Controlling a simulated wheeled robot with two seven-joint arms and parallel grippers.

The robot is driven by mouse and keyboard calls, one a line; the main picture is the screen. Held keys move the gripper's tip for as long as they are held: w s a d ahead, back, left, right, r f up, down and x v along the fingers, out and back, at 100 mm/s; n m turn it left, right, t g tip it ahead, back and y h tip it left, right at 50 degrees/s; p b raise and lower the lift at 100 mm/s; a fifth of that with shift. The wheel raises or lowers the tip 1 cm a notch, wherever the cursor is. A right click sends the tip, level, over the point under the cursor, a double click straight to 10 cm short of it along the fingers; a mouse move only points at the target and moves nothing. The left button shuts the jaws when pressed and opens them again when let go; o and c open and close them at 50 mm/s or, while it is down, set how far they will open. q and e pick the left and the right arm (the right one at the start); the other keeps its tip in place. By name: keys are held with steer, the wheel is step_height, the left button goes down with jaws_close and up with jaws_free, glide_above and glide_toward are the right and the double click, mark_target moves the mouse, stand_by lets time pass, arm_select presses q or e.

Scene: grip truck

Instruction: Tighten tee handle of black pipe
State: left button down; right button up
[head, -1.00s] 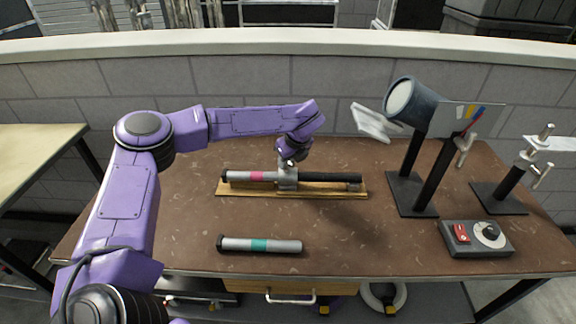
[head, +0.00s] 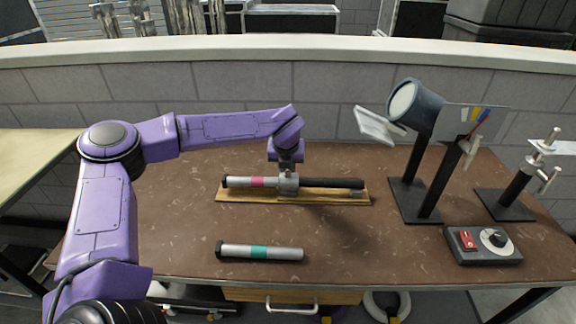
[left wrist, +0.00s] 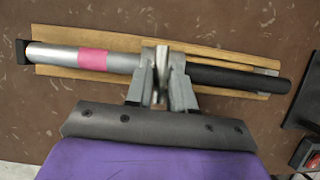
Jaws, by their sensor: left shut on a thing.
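A black pipe (head: 335,183) lies on a wooden board (head: 240,198), in line with a silver tube (head: 237,182) that has a pink band. A grey metal collar (head: 288,185) sits where they meet. In the left wrist view the black pipe (left wrist: 235,78) runs right of my left gripper (left wrist: 162,72). The gripper points down over the collar and is shut on a bright metal piece there, which looks like the tee handle (left wrist: 162,68). The fingers partly hide the handle and collar. My right gripper is not in view.
A silver tube with a teal band (head: 260,252) lies nearer the table's front edge. To the right stand a lamp (head: 412,103) on a black post, another black post with silver handles (head: 517,185), and a control box (head: 483,245). The table between is clear.

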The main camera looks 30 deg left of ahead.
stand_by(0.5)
arm_select(q)
steer(key=c, duration=1)
jaws_free()
steer(key=shift+o, duration=0.2)
steer(key=b+v, duration=0.1)
steer(key=v, duration=0.9)
steer(key=shift+r, duration=0.25)
